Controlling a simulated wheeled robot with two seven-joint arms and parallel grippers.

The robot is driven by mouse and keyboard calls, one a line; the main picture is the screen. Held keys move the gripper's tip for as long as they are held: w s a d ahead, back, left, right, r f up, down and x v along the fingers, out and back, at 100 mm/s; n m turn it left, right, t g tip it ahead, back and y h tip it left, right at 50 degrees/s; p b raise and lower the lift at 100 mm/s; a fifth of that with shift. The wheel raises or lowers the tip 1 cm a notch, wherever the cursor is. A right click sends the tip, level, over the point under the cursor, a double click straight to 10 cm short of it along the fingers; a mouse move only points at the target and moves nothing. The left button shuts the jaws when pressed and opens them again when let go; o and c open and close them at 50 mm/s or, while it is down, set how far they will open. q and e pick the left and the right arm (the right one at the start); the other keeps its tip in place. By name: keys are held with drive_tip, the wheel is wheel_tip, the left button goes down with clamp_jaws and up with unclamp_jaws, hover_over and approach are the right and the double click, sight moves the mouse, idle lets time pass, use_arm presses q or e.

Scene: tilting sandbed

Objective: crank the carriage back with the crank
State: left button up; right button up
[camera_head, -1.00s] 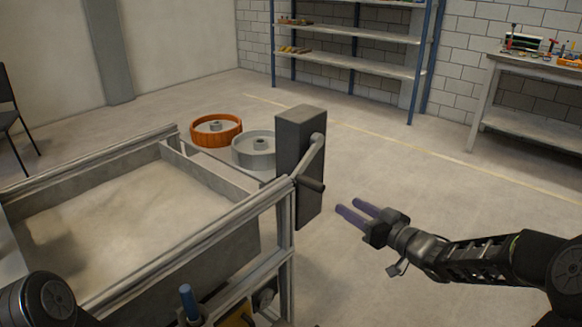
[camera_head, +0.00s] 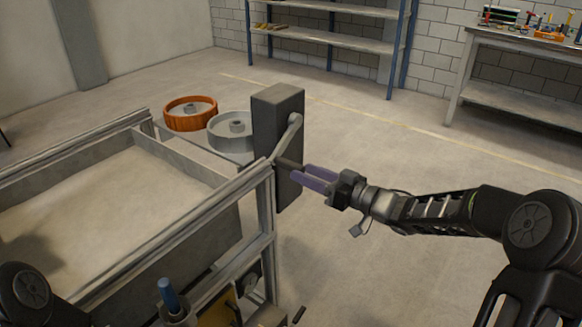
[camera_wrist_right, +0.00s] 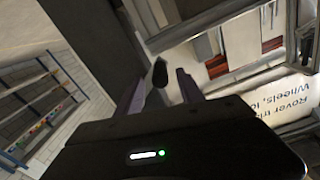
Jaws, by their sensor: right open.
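The crank (camera_head: 293,132) is a light grey arm on the side of a tall dark grey box (camera_head: 272,112) at the corner of the sandbed frame. Its dark handle (camera_head: 288,163) points toward my right gripper (camera_head: 302,176). My right gripper is open, its purple fingers at the handle. In the right wrist view, the dark handle (camera_wrist_right: 160,72) shows between and just ahead of the fingertips (camera_wrist_right: 157,82); I cannot tell whether they touch it. I cannot make out the carriage clearly. My left gripper is not in view.
The sand-filled bed (camera_head: 90,205) with metal rails (camera_head: 185,235) fills the left. An orange wheel (camera_head: 190,114) and a grey wheel (camera_head: 231,131) are behind it. A blue-topped lever (camera_head: 168,293) stands at the front. Open floor lies right of the box; shelves and a workbench (camera_head: 520,85) are behind.

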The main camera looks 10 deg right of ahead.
sight(291, 167)
drive_tip(key=x, duration=0.5)
drive_tip(key=shift+w, duration=0.15)
clamp_jaws()
idle(0.4)
idle(0.9)
